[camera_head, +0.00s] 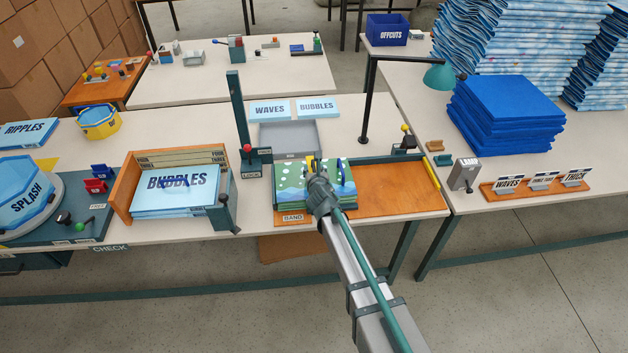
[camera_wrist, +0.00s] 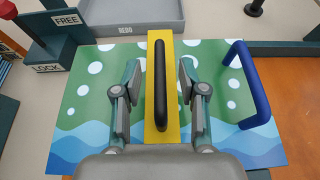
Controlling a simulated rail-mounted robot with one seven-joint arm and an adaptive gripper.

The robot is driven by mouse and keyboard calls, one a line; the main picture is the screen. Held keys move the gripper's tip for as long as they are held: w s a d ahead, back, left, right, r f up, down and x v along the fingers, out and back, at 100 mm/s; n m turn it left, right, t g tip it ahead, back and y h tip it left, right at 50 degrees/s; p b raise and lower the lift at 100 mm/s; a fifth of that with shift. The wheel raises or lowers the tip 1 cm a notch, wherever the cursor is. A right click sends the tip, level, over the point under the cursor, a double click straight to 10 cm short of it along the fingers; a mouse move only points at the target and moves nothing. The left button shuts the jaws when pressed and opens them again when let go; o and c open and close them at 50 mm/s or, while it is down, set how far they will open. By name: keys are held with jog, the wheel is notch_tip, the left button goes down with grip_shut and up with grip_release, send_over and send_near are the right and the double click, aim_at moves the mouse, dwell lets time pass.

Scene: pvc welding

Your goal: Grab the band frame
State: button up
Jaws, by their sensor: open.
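The likely band frame is a yellow bar with a black handle (camera_wrist: 160,95), lying across a green, white-dotted panel with blue waves (camera_wrist: 100,75). In the head view, a bit of the yellow bar (camera_head: 310,161) shows beyond my gripper (camera_head: 321,188), which hides the rest. My gripper (camera_wrist: 160,80) is open over the bar in the wrist view. One finger is on each side of the black handle, with a gap to each. A blue handle (camera_wrist: 248,85) stands on the panel, right of the fingers.
An orange tray (camera_head: 395,190) right of the panel has bare room. A BAND label (camera_head: 293,218) is at the front. Behind stand a grey REDO tray (camera_head: 287,138) and a dark LOCK/FREE post (camera_head: 240,120). A BUBBLES stack (camera_head: 178,185) sits in an orange holder on the left.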

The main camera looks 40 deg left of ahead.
jog(key=shift+w+a+f, duration=0.3)
jog(key=shift+w+a, duration=0.15)
grip_shut()
jog(key=shift+r, duration=0.2)
